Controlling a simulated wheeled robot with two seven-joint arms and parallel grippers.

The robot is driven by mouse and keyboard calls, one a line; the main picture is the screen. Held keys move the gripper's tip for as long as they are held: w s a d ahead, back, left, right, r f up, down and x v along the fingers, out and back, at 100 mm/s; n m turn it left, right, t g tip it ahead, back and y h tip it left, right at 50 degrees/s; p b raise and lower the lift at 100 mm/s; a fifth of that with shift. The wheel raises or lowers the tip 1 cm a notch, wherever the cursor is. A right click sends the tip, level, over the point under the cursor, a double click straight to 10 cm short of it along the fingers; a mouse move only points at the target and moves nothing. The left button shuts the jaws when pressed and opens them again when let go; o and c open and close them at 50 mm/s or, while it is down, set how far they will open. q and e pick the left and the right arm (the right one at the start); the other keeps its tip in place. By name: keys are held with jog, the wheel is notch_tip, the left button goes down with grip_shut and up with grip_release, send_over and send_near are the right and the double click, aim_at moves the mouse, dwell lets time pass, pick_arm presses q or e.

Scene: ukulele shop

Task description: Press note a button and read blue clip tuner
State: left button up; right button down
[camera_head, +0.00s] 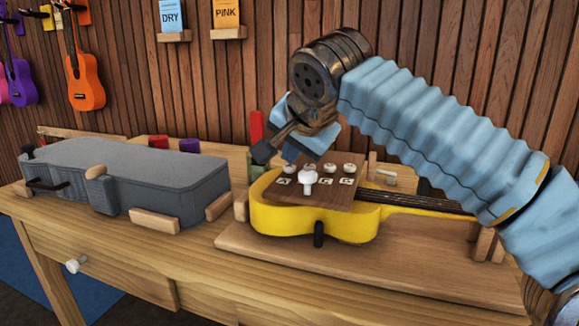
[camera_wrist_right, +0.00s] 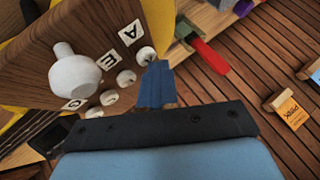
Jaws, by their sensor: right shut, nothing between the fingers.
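A brown wooden board (camera_head: 334,196) with a white knob (camera_head: 308,178) and a row of round white buttons with letter tiles lies over the yellow ukulele (camera_head: 290,218). The A button (camera_head: 290,168) is at the row's left end; in the right wrist view it (camera_wrist_right: 145,54) is beside the A tile (camera_wrist_right: 130,32). My right gripper (camera_head: 278,150) is shut and empty, just above and behind the board's left end. In the wrist view its blue fingertip (camera_wrist_right: 155,84) appears close to the A button; contact cannot be told. I cannot identify a blue clip tuner. My left gripper is not in view.
A grey instrument case (camera_head: 130,165) rests on wooden blocks at the left of the bench (camera_head: 130,240). A red upright piece (camera_head: 257,126) stands behind the board. The ukulele lies on a wooden base (camera_head: 400,280). Ukuleles and cards hang on the slatted wall.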

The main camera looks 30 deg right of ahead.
aim_at(292, 168)
jog(key=shift+f, duration=0.3)
jog(key=shift+r, duration=0.1)
dwell(0.3)
jog(key=shift+r+p, duration=0.6)
jog(key=shift+r, duration=0.3)
notch_tip(292, 168, up, 5)
jog(key=p, duration=0.4)
jog(key=shift+p, duration=0.35)
